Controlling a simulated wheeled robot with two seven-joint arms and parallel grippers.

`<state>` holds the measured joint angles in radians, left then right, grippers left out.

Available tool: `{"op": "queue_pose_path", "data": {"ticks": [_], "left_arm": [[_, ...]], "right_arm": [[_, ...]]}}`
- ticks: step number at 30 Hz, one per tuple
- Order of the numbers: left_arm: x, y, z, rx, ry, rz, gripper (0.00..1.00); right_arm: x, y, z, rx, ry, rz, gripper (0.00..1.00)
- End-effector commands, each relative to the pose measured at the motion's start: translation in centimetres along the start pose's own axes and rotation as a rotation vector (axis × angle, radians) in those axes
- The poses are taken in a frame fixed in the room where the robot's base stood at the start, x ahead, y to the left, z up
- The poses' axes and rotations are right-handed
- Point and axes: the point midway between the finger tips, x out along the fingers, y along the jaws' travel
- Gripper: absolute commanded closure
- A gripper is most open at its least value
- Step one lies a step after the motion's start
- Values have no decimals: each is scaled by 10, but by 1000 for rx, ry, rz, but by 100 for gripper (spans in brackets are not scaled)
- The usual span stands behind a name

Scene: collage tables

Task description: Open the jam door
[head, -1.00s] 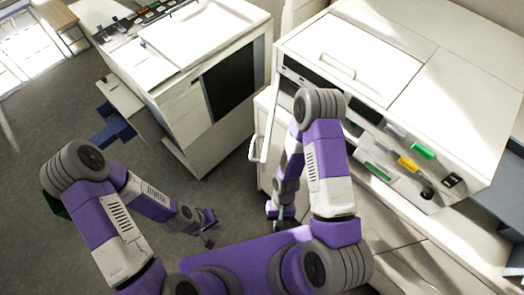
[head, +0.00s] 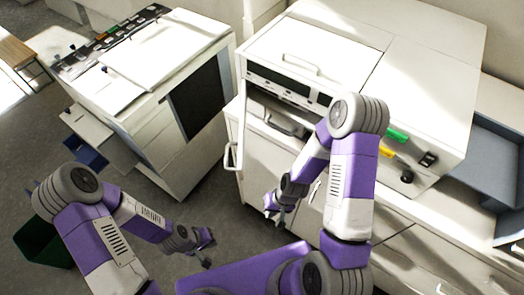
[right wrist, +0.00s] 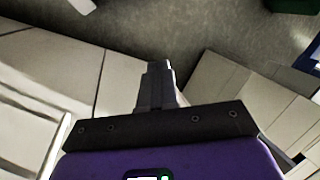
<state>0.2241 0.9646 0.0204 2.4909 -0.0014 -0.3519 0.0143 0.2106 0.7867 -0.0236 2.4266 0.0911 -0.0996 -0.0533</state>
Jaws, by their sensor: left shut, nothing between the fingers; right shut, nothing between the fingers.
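The large white machine (head: 420,75) stands at the right in the head view. A slot with a handle (head: 283,124) shows in its front, partly behind my right arm. A pale upright handle (head: 232,157) sits at the left of the cabinet front below. No panel is clearly marked as the jam door. My right gripper (head: 275,212) is shut and empty in front of the lower cabinet, apart from both handles. In the right wrist view its closed fingers (right wrist: 160,72) point toward the floor. My left gripper (head: 206,250) is shut and empty over the floor.
A second white machine (head: 150,90) with a dark front panel (head: 198,97) stands at the left. A green bin (head: 42,243) is at the lower left. A blue-grey tray (head: 497,160) sticks out at the right. Grey floor (head: 135,190) lies open between.

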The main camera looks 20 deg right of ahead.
Motion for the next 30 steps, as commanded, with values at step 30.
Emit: {"op": "queue_pose_path", "data": {"ticks": [30], "left_arm": [[-14, 5, 0, -1, 0, -1, 100]], "right_arm": [[-340, -56, -42, 5, 75, -514, 100]]}}
